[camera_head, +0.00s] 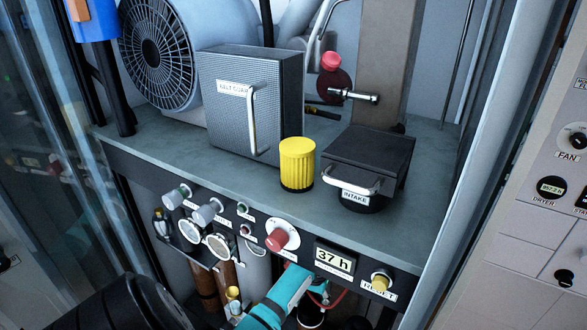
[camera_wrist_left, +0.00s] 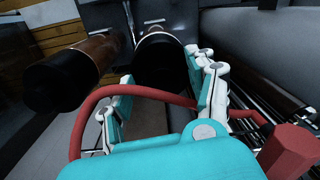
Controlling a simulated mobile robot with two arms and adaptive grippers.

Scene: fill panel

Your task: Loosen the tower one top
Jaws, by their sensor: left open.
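Brown cylindrical towers (camera_head: 205,287) hang below the control panel in the head view, partly hidden by knobs and gauges. In the left wrist view, one brown tower (camera_wrist_left: 98,53) with a dark end (camera_wrist_left: 52,87) lies at the left. A second tower's black round end (camera_wrist_left: 160,64) is ahead of my left gripper (camera_wrist_left: 163,88), whose fingers are apart and empty. Which of these is tower one I cannot tell. My teal left gripper (camera_head: 285,292) is below the panel's front edge in the head view; its fingertips are not clear there. My right gripper is not in view.
Above the panel, a yellow ribbed cup (camera_head: 297,164), a black intake box (camera_head: 368,162) and a belt guard (camera_head: 250,105) stand on the shelf. Valves, a red knob (camera_head: 283,237) and a display (camera_head: 334,260) line the front. A red hose (camera_wrist_left: 95,103) crosses near the fingers.

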